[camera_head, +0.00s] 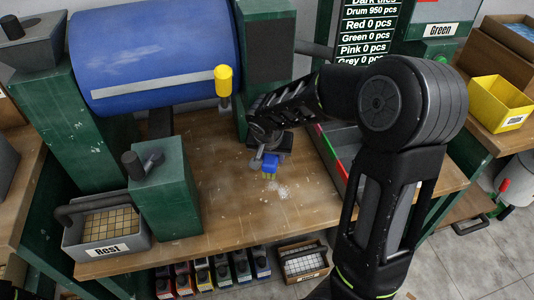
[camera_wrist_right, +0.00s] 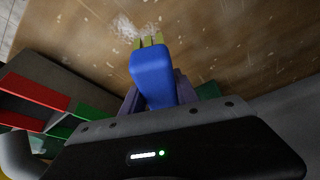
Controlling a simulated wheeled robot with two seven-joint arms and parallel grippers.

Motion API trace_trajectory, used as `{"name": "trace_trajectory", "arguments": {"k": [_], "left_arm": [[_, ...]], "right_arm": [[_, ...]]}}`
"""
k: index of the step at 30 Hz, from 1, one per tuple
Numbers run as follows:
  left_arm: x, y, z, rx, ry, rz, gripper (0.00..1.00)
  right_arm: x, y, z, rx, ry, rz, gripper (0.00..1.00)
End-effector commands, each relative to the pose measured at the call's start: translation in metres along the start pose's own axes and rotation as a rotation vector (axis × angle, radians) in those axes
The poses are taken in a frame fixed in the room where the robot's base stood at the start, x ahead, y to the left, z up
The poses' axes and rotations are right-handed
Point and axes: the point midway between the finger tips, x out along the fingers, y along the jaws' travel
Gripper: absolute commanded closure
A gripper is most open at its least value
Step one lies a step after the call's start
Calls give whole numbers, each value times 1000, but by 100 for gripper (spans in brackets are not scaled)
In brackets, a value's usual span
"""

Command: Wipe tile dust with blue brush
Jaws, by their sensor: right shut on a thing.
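The blue brush (camera_head: 270,162) is held in my right gripper (camera_head: 265,155), bristles pointing down at the wooden bench. The brush shows large in the right wrist view (camera_wrist_right: 153,75), with yellowish bristles at its far end. White tile dust (camera_head: 279,190) lies on the bench just in front of the bristles in the head view. The dust also shows in the right wrist view (camera_wrist_right: 125,28), beside the bristle tips. I cannot tell whether the bristles touch the bench. My left gripper is not in view.
A blue drum (camera_head: 155,50) stands behind the bench (camera_head: 225,215). A tray with red and green edges (camera_head: 335,155) lies right of the brush, partly behind my right arm. A green post (camera_head: 165,190) and the Rest bin (camera_head: 105,240) are at left. The bench's front middle is clear.

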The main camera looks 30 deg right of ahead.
Motion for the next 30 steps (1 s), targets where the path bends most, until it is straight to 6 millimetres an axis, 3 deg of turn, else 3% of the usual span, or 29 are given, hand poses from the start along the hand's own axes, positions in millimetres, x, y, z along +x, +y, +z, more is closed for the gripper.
{"name": "trace_trajectory", "arguments": {"k": [4,17,30], "left_arm": [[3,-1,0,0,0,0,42],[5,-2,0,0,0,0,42],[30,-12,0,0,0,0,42]], "right_arm": [[-1,6,-12,32,14,4,100],[2,9,-12,37,17,5,100],[41,6,6,30,13,5,100]]}}
